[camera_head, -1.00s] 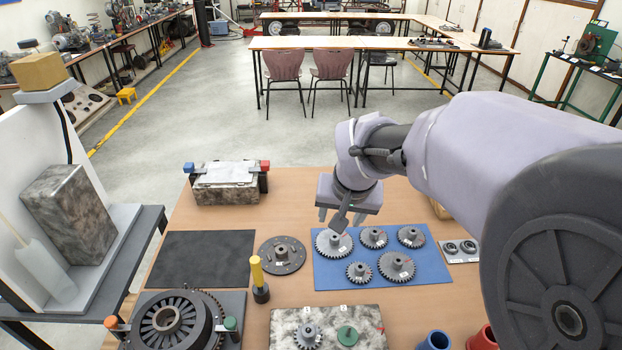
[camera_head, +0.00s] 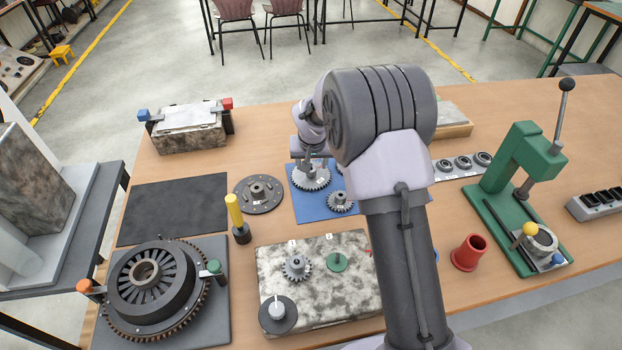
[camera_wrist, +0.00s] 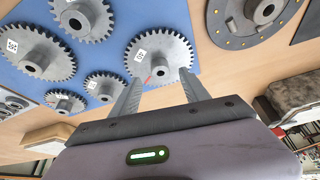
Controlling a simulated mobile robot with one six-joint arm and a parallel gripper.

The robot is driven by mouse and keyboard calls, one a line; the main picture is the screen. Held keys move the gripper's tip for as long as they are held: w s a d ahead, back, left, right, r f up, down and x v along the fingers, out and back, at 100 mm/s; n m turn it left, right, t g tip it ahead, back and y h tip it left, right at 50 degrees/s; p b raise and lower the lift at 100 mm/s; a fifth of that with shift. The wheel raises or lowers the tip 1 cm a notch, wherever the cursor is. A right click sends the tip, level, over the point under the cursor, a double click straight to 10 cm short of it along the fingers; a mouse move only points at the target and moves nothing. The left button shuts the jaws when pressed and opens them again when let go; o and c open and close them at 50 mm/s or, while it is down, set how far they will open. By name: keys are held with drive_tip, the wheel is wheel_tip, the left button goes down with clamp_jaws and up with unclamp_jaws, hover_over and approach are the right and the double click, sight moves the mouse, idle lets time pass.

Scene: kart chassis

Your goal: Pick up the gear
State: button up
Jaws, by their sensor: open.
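Several grey toothed gears with hubs and white tags lie on a blue mat (camera_head: 309,213). In the head view a large gear (camera_head: 312,183) and a smaller gear (camera_head: 341,203) show; my arm hides the others. My gripper (camera_wrist: 160,78) is open and empty. In the wrist view its two fingers point at one tagged gear (camera_wrist: 161,58), whose hub and red mark sit near the fingertips. In the head view my gripper (camera_head: 308,167) is just over the large gear. I cannot tell whether the fingers touch it.
A grey drilled disc (camera_head: 259,191) lies left of the mat. A yellow-handled tool (camera_head: 235,212) stands nearby. In front is a stone plate (camera_head: 320,300) bearing a gear and a green disc. A green press (camera_head: 520,190) and a red cup (camera_head: 469,252) stand at right.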

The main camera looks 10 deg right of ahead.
sight(311, 178)
drive_tip(key=b+x, duration=0.1)
drive_tip(key=x, duration=0.2)
drive_tip(key=shift+f, duration=0.4)
drive_tip(key=shift+r, duration=0.15)
clamp_jaws()
drive_tip(key=shift+r, duration=0.1)
idle(0.6)
